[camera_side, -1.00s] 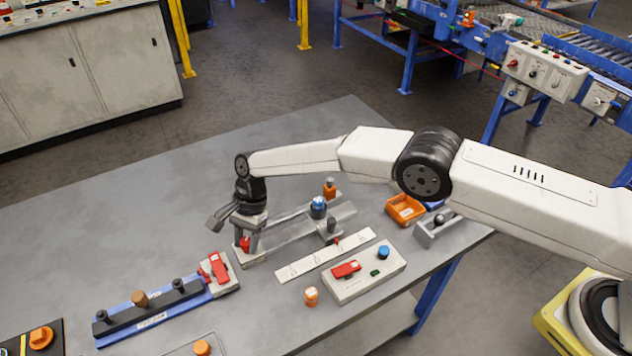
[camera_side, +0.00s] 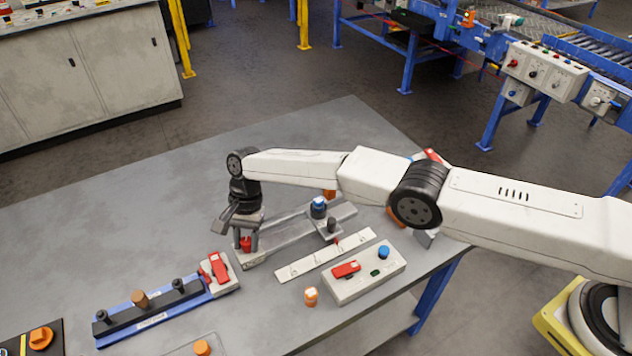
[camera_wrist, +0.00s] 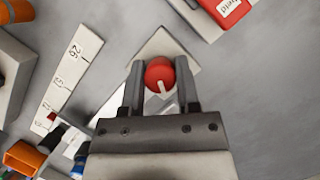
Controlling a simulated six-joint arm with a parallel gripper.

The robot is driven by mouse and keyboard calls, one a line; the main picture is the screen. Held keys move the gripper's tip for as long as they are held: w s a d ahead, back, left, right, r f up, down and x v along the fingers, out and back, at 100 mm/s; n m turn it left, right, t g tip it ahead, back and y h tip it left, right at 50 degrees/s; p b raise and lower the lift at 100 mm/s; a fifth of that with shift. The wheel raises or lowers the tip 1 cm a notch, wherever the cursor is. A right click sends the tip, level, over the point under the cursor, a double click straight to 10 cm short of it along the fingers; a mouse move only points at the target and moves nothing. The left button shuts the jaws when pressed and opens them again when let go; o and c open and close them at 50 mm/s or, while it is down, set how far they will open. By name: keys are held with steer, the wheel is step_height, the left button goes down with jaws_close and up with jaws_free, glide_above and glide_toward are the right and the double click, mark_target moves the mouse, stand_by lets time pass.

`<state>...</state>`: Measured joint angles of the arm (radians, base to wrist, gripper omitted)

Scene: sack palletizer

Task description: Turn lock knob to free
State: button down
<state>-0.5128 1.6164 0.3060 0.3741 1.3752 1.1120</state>
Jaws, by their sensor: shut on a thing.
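The lock knob is red and round with a white pointer line. In the wrist view the red knob (camera_wrist: 159,73) sits between my two gripper fingers on a light grey plate (camera_wrist: 176,45). The pointer line runs toward the lower side of the picture, near the palm. My gripper (camera_wrist: 160,84) is shut on the knob, with one finger on each side. In the side view the knob (camera_side: 245,244) shows under my gripper (camera_side: 245,240) at the near left end of the grey slide rail (camera_side: 285,238). The gripper partly hides it there.
A ruler strip (camera_side: 322,258) lies beside the rail. A grey box (camera_side: 366,277) with a red switch and a blue button stands in front. A blue fixture (camera_side: 155,312) with a red clamp is at left. A blue-topped knob (camera_side: 318,207) stands on the carriage.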

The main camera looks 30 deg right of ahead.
steer(key=shift+s, duration=0.1)
stand_by(0.3)
steer(key=shift+c, duration=1.6)
jaws_free()
steer(key=shift+r, duration=0.1)
steer(key=v, duration=0.7)
steer(key=shift+r, duration=0.3)
